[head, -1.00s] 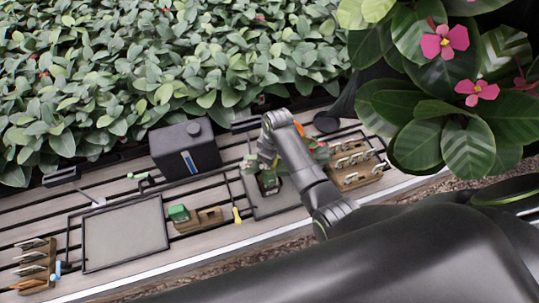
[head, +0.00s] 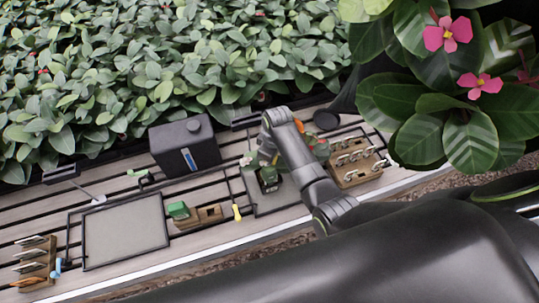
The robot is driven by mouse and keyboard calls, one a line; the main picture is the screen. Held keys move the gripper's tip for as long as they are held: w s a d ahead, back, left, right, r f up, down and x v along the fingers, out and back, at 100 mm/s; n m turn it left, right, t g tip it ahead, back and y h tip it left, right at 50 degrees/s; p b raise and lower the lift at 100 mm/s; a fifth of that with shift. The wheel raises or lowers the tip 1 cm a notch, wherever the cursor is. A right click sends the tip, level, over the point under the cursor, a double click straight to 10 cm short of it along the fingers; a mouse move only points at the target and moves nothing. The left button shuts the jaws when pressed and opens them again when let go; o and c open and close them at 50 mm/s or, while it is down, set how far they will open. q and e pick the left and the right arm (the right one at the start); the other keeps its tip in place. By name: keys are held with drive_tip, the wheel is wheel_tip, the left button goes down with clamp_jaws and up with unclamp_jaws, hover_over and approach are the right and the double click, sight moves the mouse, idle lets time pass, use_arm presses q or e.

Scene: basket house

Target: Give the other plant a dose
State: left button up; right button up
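My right arm comes in from the right, and its gripper (head: 268,161) points down over a small dark green object (head: 269,179). They are close or touching; whether the fingers are shut on it is too small to tell. That object is at a dark-framed tray (head: 262,208). A small green plant (head: 249,160) shows just left of the gripper. Another small plant with red on it (head: 319,148) is right of the arm, partly hidden by it. A green block-like item (head: 178,210) sits in a wooden holder (head: 210,216). My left gripper is out of view.
A black canister (head: 186,146) stands behind the holder. A flat framed panel (head: 125,232) lies at left, with a wooden tool rack (head: 36,262) beyond it. Another rack (head: 357,163) is right of my arm. Dense hedge (head: 170,60) and a pink-flowered plant (head: 430,95) border the slatted bench.

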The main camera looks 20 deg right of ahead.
drive_tip(key=shift+f, duration=0.3)
drive_tip(key=shift+f, duration=0.1)
idle(1.7)
drive_tip(key=shift+r, duration=3.6)
drive_tip(key=shift+f, duration=0.1)
